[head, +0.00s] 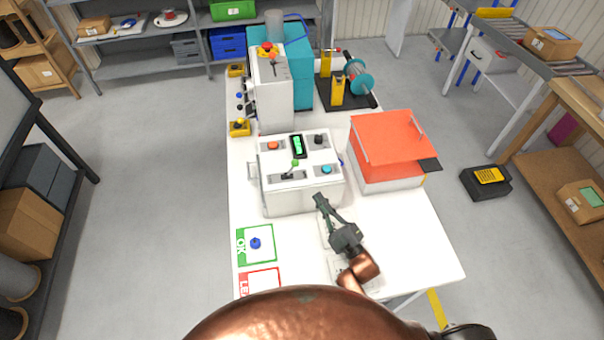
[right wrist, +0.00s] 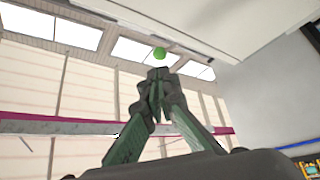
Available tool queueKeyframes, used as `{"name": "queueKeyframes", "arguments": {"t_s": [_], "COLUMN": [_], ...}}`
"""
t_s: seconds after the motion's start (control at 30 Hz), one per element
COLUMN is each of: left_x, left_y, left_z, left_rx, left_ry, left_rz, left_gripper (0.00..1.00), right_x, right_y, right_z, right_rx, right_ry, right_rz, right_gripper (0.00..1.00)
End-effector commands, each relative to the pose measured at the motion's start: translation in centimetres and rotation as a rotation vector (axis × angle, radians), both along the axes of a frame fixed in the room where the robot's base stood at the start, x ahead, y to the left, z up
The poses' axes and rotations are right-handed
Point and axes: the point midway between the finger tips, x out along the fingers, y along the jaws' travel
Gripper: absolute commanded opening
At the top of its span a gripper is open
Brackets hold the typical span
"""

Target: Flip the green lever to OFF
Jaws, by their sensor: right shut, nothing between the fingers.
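The green lever (head: 295,163) is a thin stick with a round green knob on top of a white control box (head: 303,201). It leans slightly away and to the right in the head view; its ON and OFF marks are too small to read. My right gripper (head: 320,199) is shut and empty, just in front of the box's near right side, apart from the lever. My left gripper is not in view.
The box also carries an orange button (head: 272,145), a green-lit display (head: 298,146), a black knob (head: 319,139) and a blue button (head: 327,169). A red-topped bin (head: 393,140) stands close on the right. A blue-knobbed part (head: 256,243) lies on the green OK mat.

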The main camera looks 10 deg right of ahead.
Motion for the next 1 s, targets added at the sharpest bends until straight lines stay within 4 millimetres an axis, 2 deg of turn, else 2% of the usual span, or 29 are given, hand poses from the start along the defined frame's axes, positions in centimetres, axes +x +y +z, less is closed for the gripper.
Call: {"name": "queueKeyframes", "arguments": {"t_s": [0.37,0.47,0.8,1.0], "left_x": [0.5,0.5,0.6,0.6], "left_y": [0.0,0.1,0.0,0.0], "left_z": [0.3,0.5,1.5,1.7], "left_rx": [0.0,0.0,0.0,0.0], "left_ry": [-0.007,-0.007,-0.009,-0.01], "left_rz": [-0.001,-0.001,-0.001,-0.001], "left_gripper": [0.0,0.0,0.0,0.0], "right_x": [0.5,1.4,6.2,7.9], "right_y": [0.3,0.7,3.2,3.9], "right_z": [0.4,1.0,3.4,4.1], "right_rx": [0.001,0.002,0.001,0.001], "right_ry": [-0.002,-0.004,-0.003,-0.001], "right_rz": [0.001,0.0,0.001,-0.001], "right_gripper": [0.0,0.0,0.0,0.0]}}
